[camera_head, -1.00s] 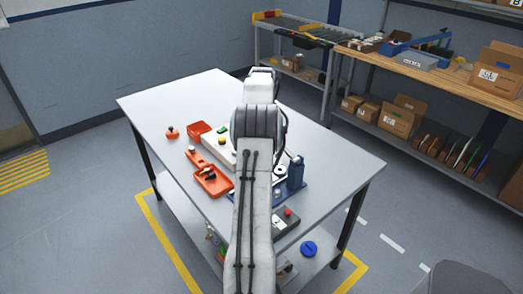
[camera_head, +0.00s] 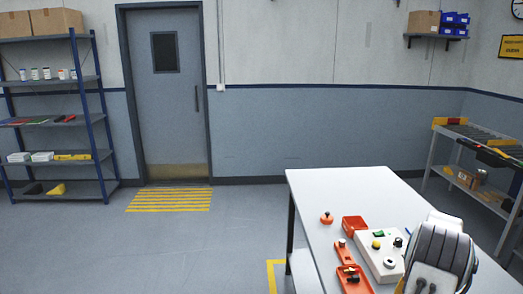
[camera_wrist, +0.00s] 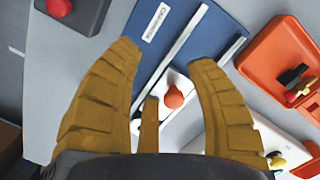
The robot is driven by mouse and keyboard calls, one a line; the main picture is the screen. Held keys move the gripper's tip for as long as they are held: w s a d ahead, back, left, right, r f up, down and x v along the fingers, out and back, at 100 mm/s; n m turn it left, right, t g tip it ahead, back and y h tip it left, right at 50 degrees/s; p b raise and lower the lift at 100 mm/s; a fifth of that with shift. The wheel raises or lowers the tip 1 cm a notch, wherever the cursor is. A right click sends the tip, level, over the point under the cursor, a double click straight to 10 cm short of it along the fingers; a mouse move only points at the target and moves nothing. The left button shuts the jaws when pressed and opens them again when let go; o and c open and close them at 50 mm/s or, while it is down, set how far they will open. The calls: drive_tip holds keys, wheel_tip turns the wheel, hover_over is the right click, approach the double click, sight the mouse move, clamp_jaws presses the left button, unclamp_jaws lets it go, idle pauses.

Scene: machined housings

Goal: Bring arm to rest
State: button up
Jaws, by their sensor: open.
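My gripper (camera_wrist: 170,95) shows in the wrist view with its ochre fingers spread apart and nothing between them. It is above the work table (camera_head: 325,185). Below the fingers is a blue plate (camera_wrist: 205,22) with light rails, and an orange-red round knob (camera_wrist: 173,98) on a white part shows between the fingers. In the head view part of my arm is at the lower right over the table, and the gripper itself is out of that view.
On the table are a white control box (camera_head: 379,262) with buttons, an orange tray (camera_head: 354,286), a red bin (camera_head: 354,225) and an orange knob-like part (camera_head: 327,218). A blue shelf rack (camera_head: 90,128) stands at the left. The floor before the door (camera_head: 166,100) is clear.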

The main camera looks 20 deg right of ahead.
drive_tip(key=shift+y, duration=0.3)
drive_tip(key=a, duration=0.1)
drive_tip(key=s+a, duration=0.1)
drive_tip(key=a, duration=0.3)
drive_tip(key=shift+s+r, duration=0.25)
drive_tip(key=shift+r, duration=0.1)
drive_tip(key=s+a+r+n+t, duration=0.1)
drive_tip(key=a+r+n, duration=0.3)
drive_tip(key=a, duration=0.8)
drive_tip(key=s+a+r+n+t+h, duration=0.1)
drive_tip(key=a+r+n, duration=0.3)
drive_tip(key=a, duration=0.9)
drive_tip(key=s+a+r+n+t, duration=0.1)
drive_tip(key=a+r+n, duration=0.3)
drive_tip(key=a+r, duration=0.4)
drive_tip(key=a+t, duration=0.1)
drive_tip(key=a, duration=0.4)
drive_tip(key=shift+a+r+n+t, duration=0.2)
drive_tip(key=shift+r+n+t, duration=0.1)
drive_tip(key=shift+r, duration=0.05)
